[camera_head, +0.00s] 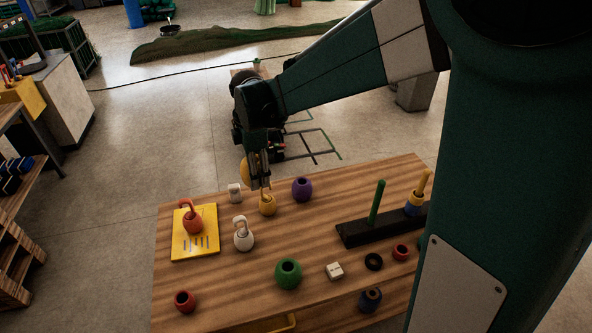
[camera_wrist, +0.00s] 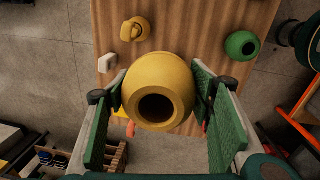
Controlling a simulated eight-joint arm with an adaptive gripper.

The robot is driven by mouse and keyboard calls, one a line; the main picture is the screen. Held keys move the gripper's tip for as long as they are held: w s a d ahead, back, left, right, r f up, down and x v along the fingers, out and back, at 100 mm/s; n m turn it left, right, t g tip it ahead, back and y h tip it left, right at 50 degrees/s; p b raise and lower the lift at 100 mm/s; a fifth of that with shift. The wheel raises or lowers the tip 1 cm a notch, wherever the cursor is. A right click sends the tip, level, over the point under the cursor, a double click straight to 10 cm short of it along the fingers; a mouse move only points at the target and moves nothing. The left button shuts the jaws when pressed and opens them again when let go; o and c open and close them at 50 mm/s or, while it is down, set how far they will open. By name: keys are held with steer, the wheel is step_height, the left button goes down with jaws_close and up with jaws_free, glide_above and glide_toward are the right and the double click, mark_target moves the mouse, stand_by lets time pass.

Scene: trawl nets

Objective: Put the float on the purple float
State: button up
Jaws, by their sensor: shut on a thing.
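My gripper (camera_head: 258,182) is shut on a round yellow float (camera_wrist: 165,75). In the wrist view the float sits between the green finger pads, with its dark hole facing the camera. In the head view the held float (camera_head: 246,172) shows partly behind the fingers, above the table's far edge. The purple float (camera_head: 302,189) stands on the table to the right of the gripper, apart from it, with a dark hole on top. I cannot make it out in the wrist view.
A yellow piece with a handle (camera_head: 267,206) stands just below the gripper. A white handled piece (camera_head: 243,237), a green float (camera_head: 288,275) and an orange handled piece on a yellow board (camera_head: 181,246) stand nearer. A dark peg stand (camera_head: 360,233) is at right.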

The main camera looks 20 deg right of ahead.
steer(key=w+d+m+p, duration=0.2)
steer(key=w+d+p, duration=0.1)
steer(key=w+d, duration=0.6)
steer(key=m+p, duration=0.1)
steer(key=p, duration=0.1)
glide_above(303, 181)
step_height(303, 181, down, 6)
steer(key=shift+f, duration=0.65)
steer(key=shift+f, duration=3.1)
steer(key=shift+f, duration=0.1)
steer(key=shift+f, duration=1.8)
steer(key=shift+f+b, duration=0.2)
steer(key=shift+b, duration=0.2)
